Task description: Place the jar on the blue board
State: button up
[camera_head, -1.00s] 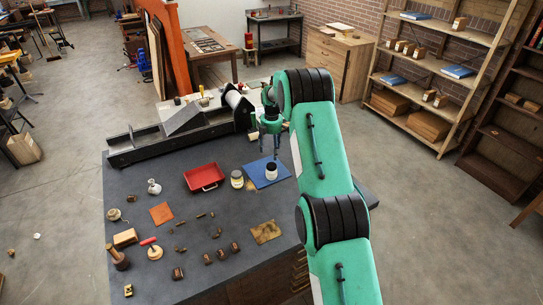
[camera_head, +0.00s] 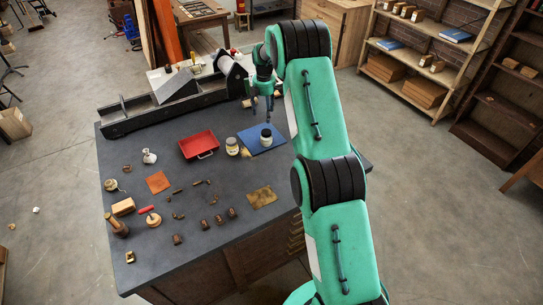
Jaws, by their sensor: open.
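A small jar (camera_head: 266,138) with a dark top and a pale label stands upright on the blue board (camera_head: 250,144), near its middle right. Another jar (camera_head: 232,147), pale with a yellowish label, stands on the dark bench just left of the board. My gripper (camera_head: 269,112) is above the jar on the board, pointing down. Its fingers are open, and a gap appears to separate them from the jar's top.
A red tray (camera_head: 199,145) lies left of the jars. The press bed (camera_head: 165,104) runs along the back of the bench. Several small blocks and tools, an orange square (camera_head: 158,182) and a brownish sheet (camera_head: 262,197) lie in front.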

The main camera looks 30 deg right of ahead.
jog(key=s+a+r+m+t, duration=0.15)
jog(key=s+a+r, duration=0.25)
jog(key=r, duration=0.5)
jog(key=s+a+r+m, duration=0.2)
jog(key=s+a+r, duration=0.25)
jog(key=r, duration=0.55)
jog(key=s+a+r+m+t, duration=0.1)
jog(key=s+a+r+m, duration=0.1)
jog(key=s+a+r, duration=0.3)
jog(key=s+a+r+m, duration=0.2)
jog(key=s+a+r, duration=0.2)
jog(key=s+r, duration=0.35)
jog(key=s+a+r+m+t, duration=0.1)
jog(key=s+a+r+m, duration=0.15)
jog(key=s, duration=0.65)
jog(key=s+a+r+m, duration=0.1)
jog(key=s+a, duration=0.3)
jog(key=s, duration=0.4)
jog(key=s+a+r+m+t, duration=0.1)
jog(key=s+a+r+m, duration=0.15)
jog(key=s, duration=0.65)
jog(key=s+a+f+m, duration=0.2)
jog(key=s+f, duration=0.1)
jog(key=s, duration=0.6)
jog(key=shift+s+f+t, duration=0.3)
jog(key=shift+s+t, duration=0.1)
jog(key=shift+t, duration=0.05)
jog(key=shift+f, duration=0.15)
notch_tip(320, 180, down, 16)
jog(key=b, duration=1.6)
